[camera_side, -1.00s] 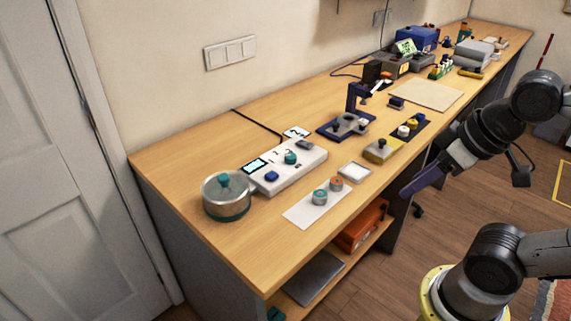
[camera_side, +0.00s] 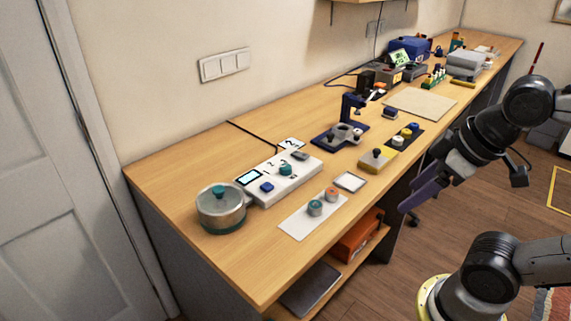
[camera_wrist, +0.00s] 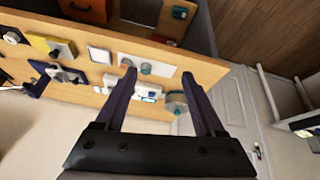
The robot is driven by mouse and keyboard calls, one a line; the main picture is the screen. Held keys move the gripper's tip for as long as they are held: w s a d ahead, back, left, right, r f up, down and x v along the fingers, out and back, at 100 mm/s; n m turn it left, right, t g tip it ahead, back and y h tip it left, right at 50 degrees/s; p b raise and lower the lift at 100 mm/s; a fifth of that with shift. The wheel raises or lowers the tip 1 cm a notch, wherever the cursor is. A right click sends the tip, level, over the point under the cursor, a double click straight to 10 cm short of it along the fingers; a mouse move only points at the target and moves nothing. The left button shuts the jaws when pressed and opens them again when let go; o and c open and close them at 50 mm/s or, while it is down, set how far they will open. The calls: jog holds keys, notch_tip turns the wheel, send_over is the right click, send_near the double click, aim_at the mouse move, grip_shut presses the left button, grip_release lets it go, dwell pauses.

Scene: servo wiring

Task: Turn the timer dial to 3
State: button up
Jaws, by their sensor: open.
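The timer is a long white box (camera_side: 285,180) on the bench in the side view, with a small screen (camera_side: 249,178) and a blue button (camera_side: 266,187). Its teal dial (camera_side: 285,169) has printed numbers around it; its exact setting is too small to read. My gripper (camera_side: 405,206) is off the bench's front edge at the right, well apart from the timer, open and empty. In the wrist view its two fingers (camera_wrist: 158,77) are spread, with the white box (camera_wrist: 147,92) partly visible between them. The dial's pointer cannot be made out there.
A lidded metal pot (camera_side: 221,209) stands left of the timer. A yellow block (camera_side: 377,160) and dark blue stand (camera_side: 336,135) are to the right.

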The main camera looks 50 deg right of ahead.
jog(key=w+r+n, duration=0.5)
jog(key=w+r, duration=0.2)
jog(key=r, duration=0.2)
jog(key=w+d+r+n+g, duration=0.2)
jog(key=w+r+n, duration=0.2)
jog(key=w, duration=0.8)
jog(key=n+g, duration=0.2)
jog(key=g, duration=0.1)
send_over(286, 166)
notch_tip(286, 166, down, 14)
notch_tip(286, 166, down, 14)
grip_shut()
